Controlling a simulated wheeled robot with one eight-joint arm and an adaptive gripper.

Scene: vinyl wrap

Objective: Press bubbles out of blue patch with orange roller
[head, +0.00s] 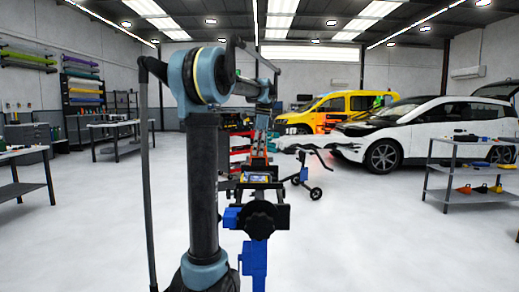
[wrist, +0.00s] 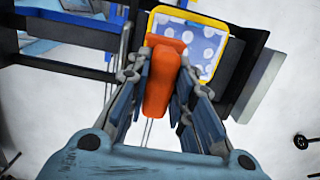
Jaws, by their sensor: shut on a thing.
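My gripper (wrist: 160,88) is shut on the orange roller (wrist: 161,70), with its fingers on both sides of the orange body. The roller's far end reaches over the near-left part of the blue patch (wrist: 208,47). The patch carries several pale round bubbles and sits inside a yellow border. The roller hides part of the patch, and I cannot tell whether they touch. My arm hides part of this area.
The dark stand (head: 278,214) has blue parts and stands on open white floor. A small wheeled stand (head: 312,178) is to its right. A white car (head: 420,135) and a yellow van (head: 335,108) are behind. A grey shelf (head: 470,170) stands right, workbenches left.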

